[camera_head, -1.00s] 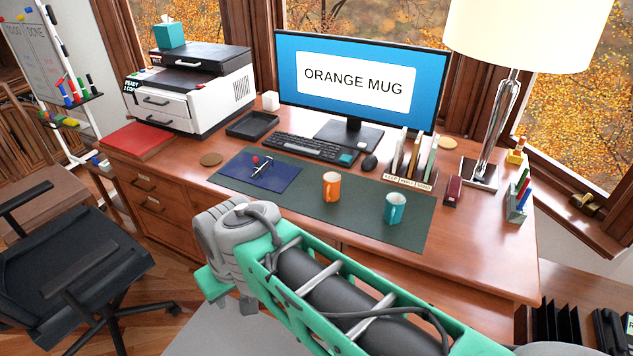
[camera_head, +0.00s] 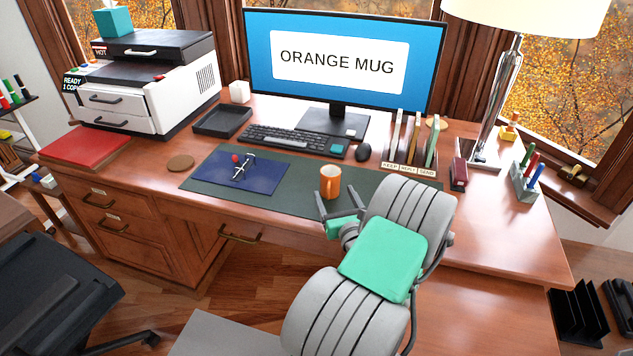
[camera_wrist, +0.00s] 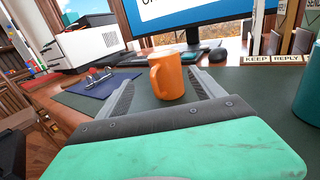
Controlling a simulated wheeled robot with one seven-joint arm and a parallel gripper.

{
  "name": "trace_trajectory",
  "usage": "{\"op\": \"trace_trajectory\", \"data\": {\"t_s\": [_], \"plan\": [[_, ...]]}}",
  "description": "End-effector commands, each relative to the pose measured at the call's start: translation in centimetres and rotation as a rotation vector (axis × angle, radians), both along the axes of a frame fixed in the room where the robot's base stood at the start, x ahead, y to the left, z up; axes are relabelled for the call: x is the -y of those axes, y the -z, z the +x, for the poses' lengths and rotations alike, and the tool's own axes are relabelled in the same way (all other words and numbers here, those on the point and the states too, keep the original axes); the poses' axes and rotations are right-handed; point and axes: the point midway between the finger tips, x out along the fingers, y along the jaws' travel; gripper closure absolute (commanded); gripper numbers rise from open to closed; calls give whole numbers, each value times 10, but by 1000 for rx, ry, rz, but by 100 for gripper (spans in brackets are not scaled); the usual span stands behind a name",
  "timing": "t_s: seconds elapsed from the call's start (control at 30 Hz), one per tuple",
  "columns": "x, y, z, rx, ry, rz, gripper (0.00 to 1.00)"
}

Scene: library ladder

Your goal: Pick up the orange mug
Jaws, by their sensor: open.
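The orange mug (camera_head: 330,182) stands upright on the dark green desk mat (camera_head: 290,199), with its handle toward the left in the wrist view (camera_wrist: 167,77). My gripper (camera_head: 343,208) is open at the near side of the mug, at the front edge of the desk. In the wrist view the two grey fingers of my gripper (camera_wrist: 163,92) point toward the mug, one to its left and one to its right. The mug appears between or just beyond the fingertips; contact cannot be told. The monitor (camera_head: 340,65) reads "ORANGE MUG".
A teal mug (camera_wrist: 309,88) stands right of the gripper in the wrist view; my arm hides it in the head view. A blue folder (camera_head: 238,170) lies left on the mat. The keyboard (camera_head: 292,141) and mouse (camera_head: 363,151) lie behind. A file sorter (camera_head: 409,168) stands back right.

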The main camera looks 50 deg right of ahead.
Motion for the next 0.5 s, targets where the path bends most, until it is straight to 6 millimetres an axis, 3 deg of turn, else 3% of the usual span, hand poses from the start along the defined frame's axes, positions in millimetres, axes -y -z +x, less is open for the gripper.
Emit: {"op": "trace_trajectory", "data": {"t_s": [0.5], "plan": [[48, -5, 56, 0, 0, 0, 22]]}}
